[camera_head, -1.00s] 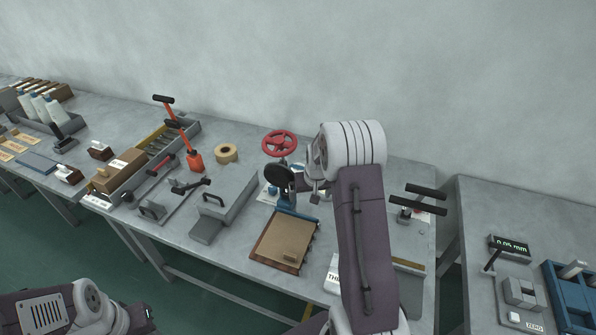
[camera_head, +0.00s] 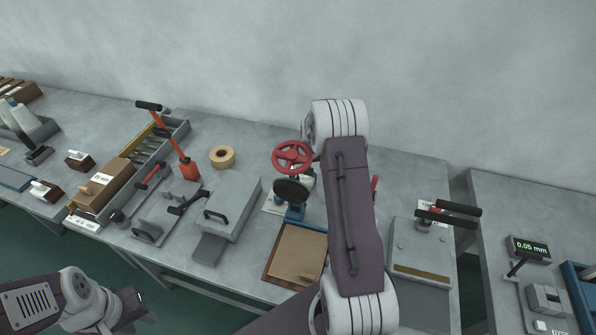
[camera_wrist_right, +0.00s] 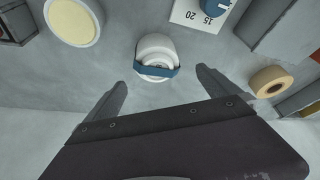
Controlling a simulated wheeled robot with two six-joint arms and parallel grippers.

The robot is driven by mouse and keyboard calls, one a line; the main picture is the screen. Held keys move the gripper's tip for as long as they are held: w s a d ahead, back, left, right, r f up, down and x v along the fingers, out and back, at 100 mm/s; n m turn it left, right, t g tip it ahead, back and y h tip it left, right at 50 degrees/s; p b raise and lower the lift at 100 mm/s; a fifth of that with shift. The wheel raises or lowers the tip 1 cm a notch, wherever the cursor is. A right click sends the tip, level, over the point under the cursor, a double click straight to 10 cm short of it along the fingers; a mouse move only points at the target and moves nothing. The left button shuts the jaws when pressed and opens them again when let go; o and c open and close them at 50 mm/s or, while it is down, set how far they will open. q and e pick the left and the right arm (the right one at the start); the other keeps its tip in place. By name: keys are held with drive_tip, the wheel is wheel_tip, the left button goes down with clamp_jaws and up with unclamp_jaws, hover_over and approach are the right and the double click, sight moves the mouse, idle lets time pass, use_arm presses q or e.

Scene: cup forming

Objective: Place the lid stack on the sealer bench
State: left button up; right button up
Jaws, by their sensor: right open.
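A short round white stack with a blue band around it (camera_wrist_right: 156,58), which looks like the lid stack, sits on the grey bench in the right wrist view. My right gripper (camera_wrist_right: 162,88) is open and empty, its two fingers spread on the near side of the stack, apart from it. In the head view my right arm hides the right gripper and the stack. My left gripper (camera_head: 142,308) is low at the left, in front of the bench and away from the stack; its jaws are too small to read. The grey middle bench (camera_head: 120,135) bears the tools; no label marks the sealer bench.
A red-wheeled press (camera_head: 292,157), a tape roll (camera_head: 222,157), a grey lidded box (camera_head: 230,205) and a brown board (camera_head: 298,255) crowd the middle bench. A cream disc (camera_wrist_right: 73,20) lies near the stack. A gauge display (camera_head: 530,247) stands on the right table.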

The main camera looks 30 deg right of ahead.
drive_tip(key=shift+s+f, duration=0.1)
drive_tip(key=shift+f, duration=0.3)
drive_tip(key=shift+d+f+p, duration=0.2)
drive_tip(key=shift+f+p, duration=0.1)
drive_tip(key=shift+f, duration=0.55)
drive_tip(key=shift+w+d+f, duration=0.1)
drive_tip(key=shift+w+f, duration=0.35)
drive_tip(key=shift+f, duration=0.05)
drive_tip(key=p+x, duration=0.1)
drive_tip(key=x, duration=0.3)
drive_tip(key=shift+s, duration=0.1)
use_arm(q)
drive_tip(key=shift+s+r, duration=0.2)
drive_tip(key=shift+r, duration=0.25)
drive_tip(key=shift+s+r, duration=0.2)
drive_tip(key=shift+r, duration=0.25)
use_arm(e)
drive_tip(key=shift+w+d+f, duration=0.15)
drive_tip(key=shift+w+f, duration=0.05)
drive_tip(key=shift+f, duration=0.2)
